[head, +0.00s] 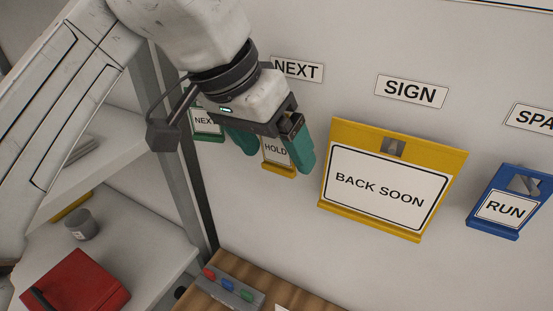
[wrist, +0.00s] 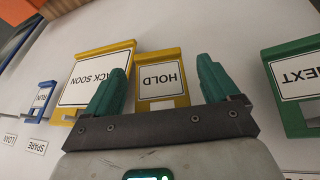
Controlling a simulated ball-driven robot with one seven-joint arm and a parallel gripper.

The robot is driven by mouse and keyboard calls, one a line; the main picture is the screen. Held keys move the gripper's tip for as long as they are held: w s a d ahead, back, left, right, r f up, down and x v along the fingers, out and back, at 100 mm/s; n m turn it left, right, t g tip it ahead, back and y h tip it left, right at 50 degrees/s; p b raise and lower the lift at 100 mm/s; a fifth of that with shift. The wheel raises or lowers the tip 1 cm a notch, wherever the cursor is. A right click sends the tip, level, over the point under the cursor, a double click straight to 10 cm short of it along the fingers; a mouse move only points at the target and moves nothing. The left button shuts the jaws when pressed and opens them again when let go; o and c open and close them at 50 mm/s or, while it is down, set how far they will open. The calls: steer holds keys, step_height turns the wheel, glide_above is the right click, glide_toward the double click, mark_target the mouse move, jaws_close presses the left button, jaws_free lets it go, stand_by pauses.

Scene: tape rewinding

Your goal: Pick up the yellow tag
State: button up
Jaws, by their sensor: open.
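The yellow tag marked HOLD (head: 277,167) hangs on the wall, partly hidden behind my gripper in the head view. In the wrist view the HOLD tag (wrist: 160,92) shows upside down, between the two teal fingers and beyond them. My gripper (head: 274,156) is open, with its fingers spread and nothing held between them. In the wrist view my gripper (wrist: 161,78) has one finger on each side of the tag. I cannot tell whether either finger touches it.
A large yellow BACK SOON sign (head: 385,222) hangs right of the HOLD tag, and a blue RUN tag (head: 507,229) farther right. A green NEXT tag (head: 206,136) hangs to the left. Shelves with a red box (head: 75,285) and a grey cup (head: 82,224) stand at the left.

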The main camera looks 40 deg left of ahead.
steer(key=shift+w+d+f, duration=0.1)
steer(key=shift+w+f, duration=0.2)
steer(key=shift+f, duration=0.35)
steer(key=c, duration=1.1)
steer(key=shift+r, duration=0.2)
steer(key=shift+s+d+r+p, duration=0.1)
steer(key=shift+s+r+p, duration=0.3)
steer(key=shift+r, duration=0.05)
step_height(320, 180, up, 6)
steer(key=p, duration=0.2)
steer(key=s+d, duration=0.1)
steer(key=s, duration=0.5)
steer(key=s+d, duration=0.2)
steer(key=s, duration=0.4)
steer(key=s+d, duration=0.1)
steer(key=s, duration=0.5)
steer(key=shift+s+d+f+p, duration=0.1)
steer(key=shift+s+d+p, duration=0.15)
steer(key=shift+s+p, duration=0.1)
